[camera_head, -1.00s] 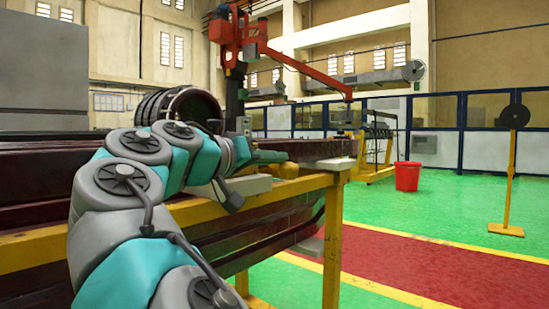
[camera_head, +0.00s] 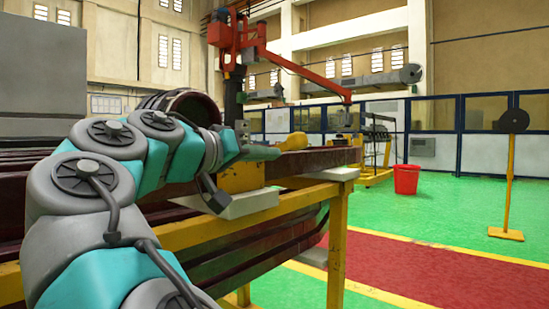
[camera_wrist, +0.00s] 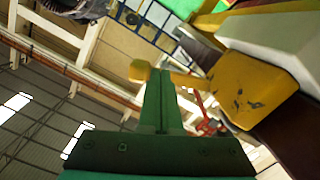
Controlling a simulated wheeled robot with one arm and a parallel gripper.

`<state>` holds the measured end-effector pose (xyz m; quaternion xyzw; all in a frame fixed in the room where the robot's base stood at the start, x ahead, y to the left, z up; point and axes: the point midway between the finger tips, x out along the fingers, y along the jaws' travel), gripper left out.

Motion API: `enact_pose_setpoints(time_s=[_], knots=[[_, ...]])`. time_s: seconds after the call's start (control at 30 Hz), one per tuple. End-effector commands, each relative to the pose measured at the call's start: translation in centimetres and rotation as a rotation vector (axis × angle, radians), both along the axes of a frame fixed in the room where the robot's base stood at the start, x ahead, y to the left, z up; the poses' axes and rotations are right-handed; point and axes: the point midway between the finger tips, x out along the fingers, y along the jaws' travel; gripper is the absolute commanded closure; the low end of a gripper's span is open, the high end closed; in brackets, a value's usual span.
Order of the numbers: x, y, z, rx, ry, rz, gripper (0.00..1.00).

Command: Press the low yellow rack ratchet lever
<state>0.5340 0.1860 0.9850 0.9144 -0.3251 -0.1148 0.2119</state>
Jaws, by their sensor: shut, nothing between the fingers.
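The yellow rack ratchet lever has a rounded knob (camera_head: 298,142), which shows just beyond my gripper tip in the head view. Its yellow block (camera_head: 240,178) sits below my gripper, on a pale pad at the rack's edge. In the wrist view the knob (camera_wrist: 140,72) is left of my green fingertips, and the large scuffed yellow block (camera_wrist: 255,85) is to the right. My gripper (camera_head: 272,153) is shut and empty; its closed fingers (camera_wrist: 160,78) overlap the lever's thin arm in the wrist view. I cannot tell whether they touch it.
The rack's yellow frame (camera_head: 337,240) carries dark red curved bars (camera_head: 270,240). A black ring-shaped stator (camera_head: 185,103) lies behind my arm. A red hoist (camera_head: 235,40) stands beyond. A red bucket (camera_head: 406,180) is on the open green floor at right.

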Motion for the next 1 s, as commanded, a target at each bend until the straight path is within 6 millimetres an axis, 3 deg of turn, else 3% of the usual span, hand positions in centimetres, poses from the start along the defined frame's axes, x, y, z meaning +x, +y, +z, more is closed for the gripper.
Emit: enact_pose_setpoints(time_s=[0.2,0.4,1.0], knots=[[-3.7,3.2,0.6,-0.001,-0.004,0.006,1.00],[-5.4,4.5,0.6,-0.001,0.000,0.001,1.00],[-5.5,4.6,0.5,-0.001,-0.001,0.002,1.00]])
